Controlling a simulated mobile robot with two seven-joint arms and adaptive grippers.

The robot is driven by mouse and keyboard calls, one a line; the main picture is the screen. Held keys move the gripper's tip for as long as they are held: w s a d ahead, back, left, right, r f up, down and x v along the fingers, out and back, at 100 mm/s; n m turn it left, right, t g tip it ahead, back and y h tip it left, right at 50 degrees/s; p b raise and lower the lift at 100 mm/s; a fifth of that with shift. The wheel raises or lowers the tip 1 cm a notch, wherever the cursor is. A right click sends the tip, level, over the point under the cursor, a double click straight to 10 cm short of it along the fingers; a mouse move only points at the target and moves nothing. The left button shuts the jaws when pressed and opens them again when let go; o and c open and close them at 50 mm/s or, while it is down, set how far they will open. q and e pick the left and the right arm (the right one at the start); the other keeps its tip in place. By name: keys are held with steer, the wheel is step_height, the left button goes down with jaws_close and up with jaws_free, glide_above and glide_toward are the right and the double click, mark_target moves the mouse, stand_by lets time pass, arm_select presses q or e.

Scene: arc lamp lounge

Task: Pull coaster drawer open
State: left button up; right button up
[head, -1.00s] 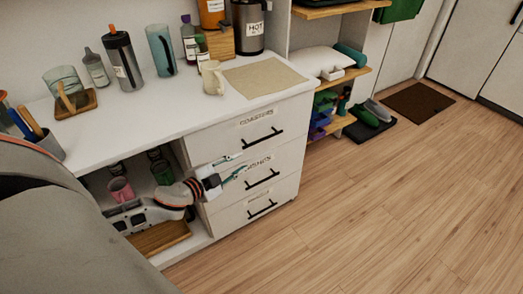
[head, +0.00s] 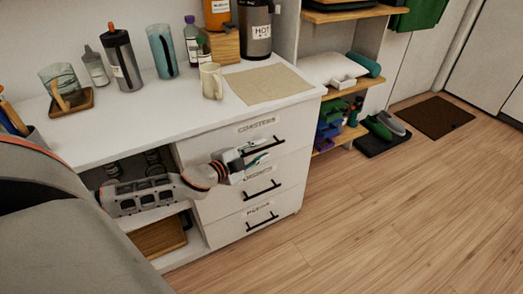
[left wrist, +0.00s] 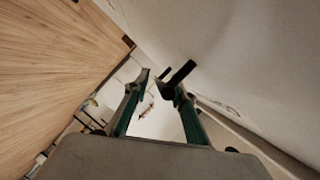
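The coaster drawer (head: 228,147) is the top white drawer of the cabinet, with a "COASTERS" label and a black bar handle (head: 268,146). It appears shut. My left gripper (head: 259,157) is in front of this drawer, close to the handle's left part and a little below it. In the left wrist view the left gripper's fingers (left wrist: 159,87) are apart with nothing clearly between them. A dark bar, seemingly the handle (left wrist: 181,73), shows by the right fingertip; I cannot tell whether they touch. My right gripper is not in view.
Two lower drawers with black handles (head: 262,190) sit beneath. On the countertop (head: 150,128) stand a cream mug (head: 211,82), a beige mat (head: 268,85), bottles and a "HOT" dispenser (head: 255,30).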

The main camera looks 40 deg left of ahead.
arm_select(q)
steer(key=shift+w, duration=0.2)
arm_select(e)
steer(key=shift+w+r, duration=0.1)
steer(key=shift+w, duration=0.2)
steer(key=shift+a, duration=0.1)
arm_select(q)
jaws_close()
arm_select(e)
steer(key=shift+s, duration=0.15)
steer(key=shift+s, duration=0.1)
arm_select(q)
steer(key=shift+d, duration=0.15)
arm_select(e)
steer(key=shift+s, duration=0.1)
